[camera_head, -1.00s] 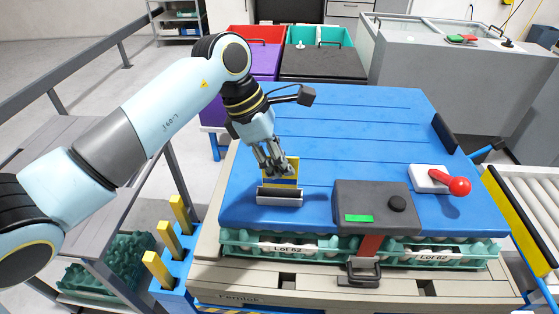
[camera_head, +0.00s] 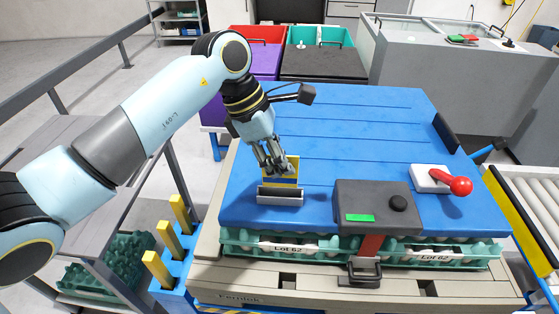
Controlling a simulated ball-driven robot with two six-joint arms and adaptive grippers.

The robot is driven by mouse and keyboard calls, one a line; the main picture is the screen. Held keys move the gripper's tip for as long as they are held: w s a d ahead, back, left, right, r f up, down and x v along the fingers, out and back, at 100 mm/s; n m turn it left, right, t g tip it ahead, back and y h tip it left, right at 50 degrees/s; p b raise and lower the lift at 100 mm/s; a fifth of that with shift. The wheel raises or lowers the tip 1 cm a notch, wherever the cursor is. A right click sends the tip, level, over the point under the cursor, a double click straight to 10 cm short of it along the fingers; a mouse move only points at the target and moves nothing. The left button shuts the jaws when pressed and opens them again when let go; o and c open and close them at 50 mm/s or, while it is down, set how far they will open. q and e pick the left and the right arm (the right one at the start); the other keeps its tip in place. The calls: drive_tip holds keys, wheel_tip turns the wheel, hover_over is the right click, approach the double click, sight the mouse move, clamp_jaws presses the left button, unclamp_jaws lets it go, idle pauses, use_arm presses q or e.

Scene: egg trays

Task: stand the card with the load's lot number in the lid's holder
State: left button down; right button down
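The lid is a blue slab (camera_head: 330,130) on top of the egg trays. Its card holder (camera_head: 280,197), a small grey and black slotted block, sits near the lid's front left. A yellow card (camera_head: 293,168) with a darker band stands upright at the holder, its lower edge at or just behind the slot; I cannot tell how deep it sits. My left gripper (camera_head: 277,172) reaches down onto the card, its fingers closed around its upper part and hiding some of it. The card's print is not readable. Labels on the tray fronts (camera_head: 287,248) read "Lot 62". My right gripper is not in view.
Several yellow cards (camera_head: 168,237) stand in a blue rack at the left. A black box with a green display (camera_head: 376,207) and a red-knobbed lever (camera_head: 440,182) sit on the lid to the right. A roller conveyor (camera_head: 535,195) stands at the far right.

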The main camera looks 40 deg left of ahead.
sight(285, 187)
use_arm(q)
drive_tip(key=shift+f, duration=0.15)
drive_tip(key=shift+f+b, duration=2)
drive_tip(key=shift+b, duration=0.05)
drive_tip(key=c, duration=1.4)
unclamp_jaws()
drive_tip(key=v, duration=1.2)
